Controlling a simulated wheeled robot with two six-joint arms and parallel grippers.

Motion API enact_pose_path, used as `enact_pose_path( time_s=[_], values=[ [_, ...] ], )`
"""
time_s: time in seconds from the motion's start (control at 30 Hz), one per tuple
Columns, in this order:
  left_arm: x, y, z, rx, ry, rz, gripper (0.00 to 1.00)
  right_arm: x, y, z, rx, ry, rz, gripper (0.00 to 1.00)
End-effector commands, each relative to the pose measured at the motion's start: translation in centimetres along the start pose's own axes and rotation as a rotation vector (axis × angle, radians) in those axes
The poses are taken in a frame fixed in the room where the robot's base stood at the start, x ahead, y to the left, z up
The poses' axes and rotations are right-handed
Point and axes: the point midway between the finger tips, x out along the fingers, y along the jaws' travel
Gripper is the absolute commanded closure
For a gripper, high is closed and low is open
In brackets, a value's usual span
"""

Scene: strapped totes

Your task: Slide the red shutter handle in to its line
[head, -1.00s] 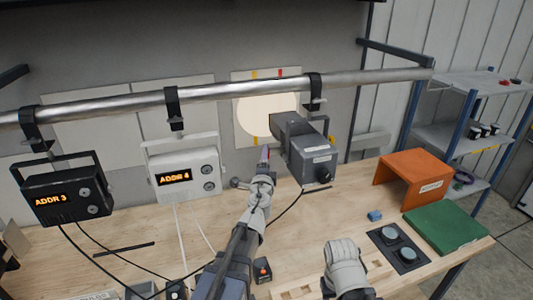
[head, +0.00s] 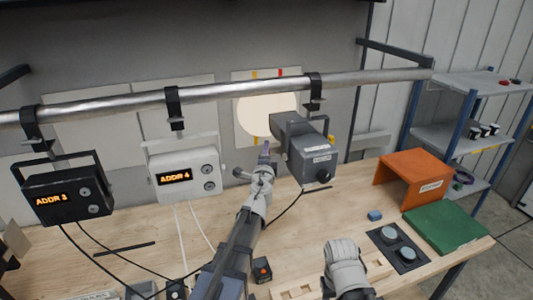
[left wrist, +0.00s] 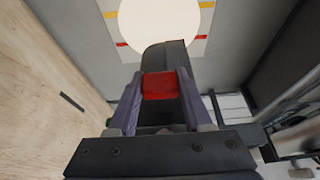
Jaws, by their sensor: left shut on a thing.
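The grey lamp (head: 308,160) hangs from the pipe and faces the wall. Its light makes a pale round patch (head: 266,116) on a wall panel with red and yellow marks; the patch also shows in the left wrist view (left wrist: 160,22). My left gripper (head: 264,150) is at the lamp's left side. In the left wrist view, its purple-grey fingers (left wrist: 158,100) are shut on the red shutter handle (left wrist: 160,86), with the dark shutter part (left wrist: 163,56) just beyond. In the head view the fingers hide the handle. My right gripper (head: 342,250) is low over the bench; its fingers cannot be made out.
A black lamp (head: 66,190) and a white lamp (head: 184,172) with lit displays hang to the left. On the bench's right are an orange stand (head: 412,172), a green mat (head: 446,228) and a dark plate with two round knobs (head: 398,246). Cables cross the bench.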

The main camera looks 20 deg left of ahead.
Motion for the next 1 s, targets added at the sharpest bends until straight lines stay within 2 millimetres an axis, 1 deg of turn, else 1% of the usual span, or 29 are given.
enact_pose_path(
  time_s=[0.03, 0.07, 0.3, 1.0],
  values=[
    [-0.05, 0.01, -0.02, 0.000, 0.000, 0.000, 0.70, 0.01, 0.00, 0.00, 0.000, 0.000, 0.000, 0.50],
    [-0.05, 0.02, -0.02, 0.000, 0.000, 0.000, 0.73, 0.01, 0.00, 0.00, 0.000, 0.000, 0.000, 0.50],
    [-0.07, 0.02, -0.02, 0.000, 0.001, 0.000, 1.00, 0.02, 0.00, 0.00, 0.000, 0.000, 0.000, 0.50],
    [-0.11, 0.04, -0.04, -0.001, 0.001, 0.000, 1.00, 0.04, 0.00, 0.00, 0.000, 0.000, 0.000, 0.50]
  ],
)
